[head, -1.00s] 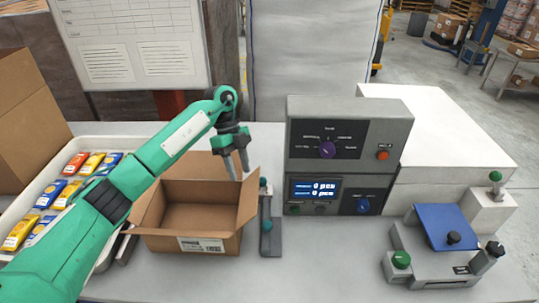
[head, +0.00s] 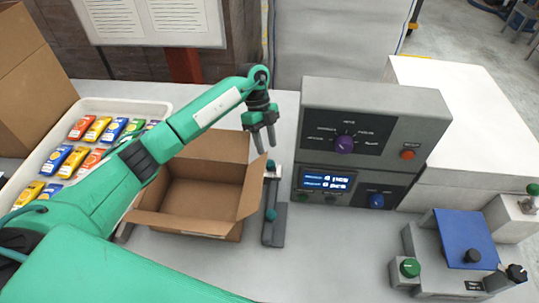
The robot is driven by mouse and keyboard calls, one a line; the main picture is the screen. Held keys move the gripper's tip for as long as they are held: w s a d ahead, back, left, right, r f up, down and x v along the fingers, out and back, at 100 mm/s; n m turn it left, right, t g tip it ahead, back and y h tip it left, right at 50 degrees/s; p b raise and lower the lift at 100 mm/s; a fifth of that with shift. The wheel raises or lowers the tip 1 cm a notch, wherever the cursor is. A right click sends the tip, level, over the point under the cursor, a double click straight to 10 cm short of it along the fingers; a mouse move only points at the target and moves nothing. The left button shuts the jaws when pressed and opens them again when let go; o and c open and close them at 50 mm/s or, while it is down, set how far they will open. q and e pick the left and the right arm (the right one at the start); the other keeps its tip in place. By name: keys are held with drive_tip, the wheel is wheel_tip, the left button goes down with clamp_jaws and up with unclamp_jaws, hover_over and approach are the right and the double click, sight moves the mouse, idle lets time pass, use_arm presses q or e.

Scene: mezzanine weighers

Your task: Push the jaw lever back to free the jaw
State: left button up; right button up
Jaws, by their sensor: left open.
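A narrow grey fixture (head: 279,225) stands on the bench just right of the open cardboard box (head: 185,223). I cannot tell for certain which is on the jaw lever; the box's right flap hides part of the fixture. My left gripper (head: 264,149) is open and empty, fingers pointing down. In the picture its tips are just above the back knob, with no contact seen. My right gripper is not in view.
A grey control unit (head: 375,110) with dials and a lit display stands close right of the fixture. A tray (head: 160,110) of coloured packets lies left. A grey device with a blue plate (head: 462,238) stands at the right. Bare bench lies in front of the control unit.

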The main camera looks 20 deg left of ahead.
sight(271, 166)
use_arm(q)
drive_tip(key=p+x, duration=0.1)
drive_tip(key=x, duration=0.4)
drive_tip(key=shift+s+d+f, duration=0.1)
drive_tip(key=shift+s, duration=0.15)
drive_tip(key=shift+d+f+p, duration=0.1)
drive_tip(key=shift+f+p, duration=0.2)
drive_tip(key=shift+f, duration=0.15)
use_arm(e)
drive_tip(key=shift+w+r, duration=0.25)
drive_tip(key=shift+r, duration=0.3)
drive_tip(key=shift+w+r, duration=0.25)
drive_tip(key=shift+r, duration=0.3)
use_arm(q)
clamp_jaws()
drive_tip(key=shift+w+g+b, duration=0.25)
drive_tip(key=shift+g+b, duration=0.05)
drive_tip(key=shift+g, duration=0.1)
drive_tip(key=shift+w+r+g, duration=0.2)
drive_tip(key=shift+g, duration=0.1)
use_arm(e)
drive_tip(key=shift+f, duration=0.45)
